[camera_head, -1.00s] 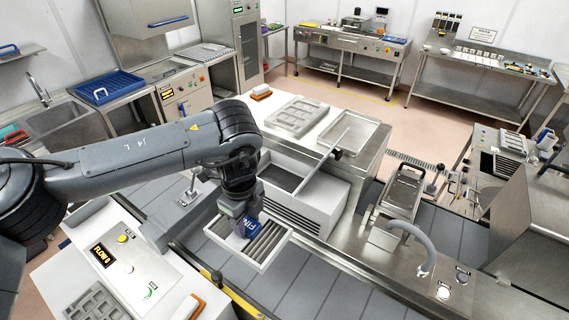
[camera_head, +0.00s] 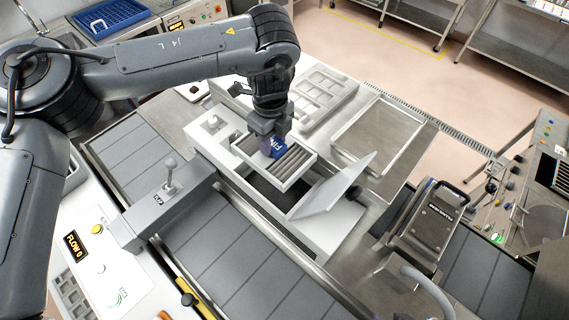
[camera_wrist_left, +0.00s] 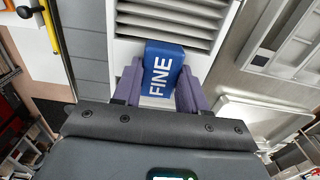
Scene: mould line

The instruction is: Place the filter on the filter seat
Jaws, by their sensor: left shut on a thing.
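The filter (camera_head: 294,163) is a white frame with grey slats and a blue tab marked FINE. My left gripper (camera_head: 271,141) is shut on this blue tab, which also shows between the purple-grey fingers in the left wrist view (camera_wrist_left: 163,72). The filter is held roughly level over the white housing (camera_head: 215,150). The housing's dark opening (camera_head: 262,187), which looks like the filter seat, shows in front of the filter and is partly hidden by it. The gap between filter and housing is hard to judge. My right gripper is not in view.
The housing's lid (camera_head: 328,192) stands open and tilted at the right of the opening, close to the filter. A moulded tray (camera_head: 318,92) and a shallow steel tray (camera_head: 380,135) lie behind. A conveyor (camera_head: 225,240) runs in front. A lever post (camera_head: 170,178) stands at the left.

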